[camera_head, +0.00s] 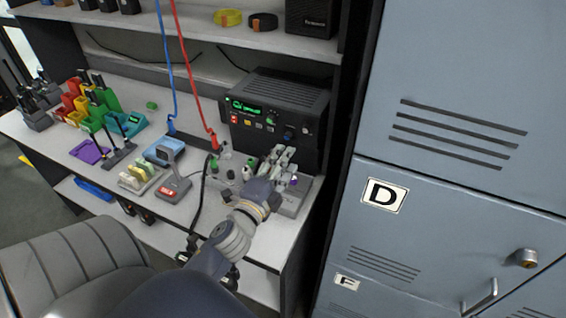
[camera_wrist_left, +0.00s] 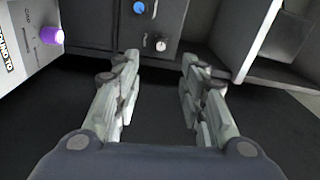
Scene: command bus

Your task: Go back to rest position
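My left gripper (camera_head: 283,160) is at the right end of the desk, in front of the black radio unit (camera_head: 277,115). The left wrist view shows the same gripper (camera_wrist_left: 160,85) with its two fingers spread apart and nothing between them. The dark front of a unit with a blue knob (camera_wrist_left: 139,7) and a grey knob (camera_wrist_left: 160,44) lies beyond the fingertips. My left arm reaches in from the bottom of the head view. My right gripper is in neither view.
A grey control box (camera_head: 290,200) with a purple knob (camera_wrist_left: 51,36) is close beside the left gripper. Blue (camera_head: 171,125) and red (camera_head: 213,138) cables hang over the desk (camera_head: 50,140). Lockers (camera_head: 450,150) stand at right, a chair (camera_head: 75,265) at lower left.

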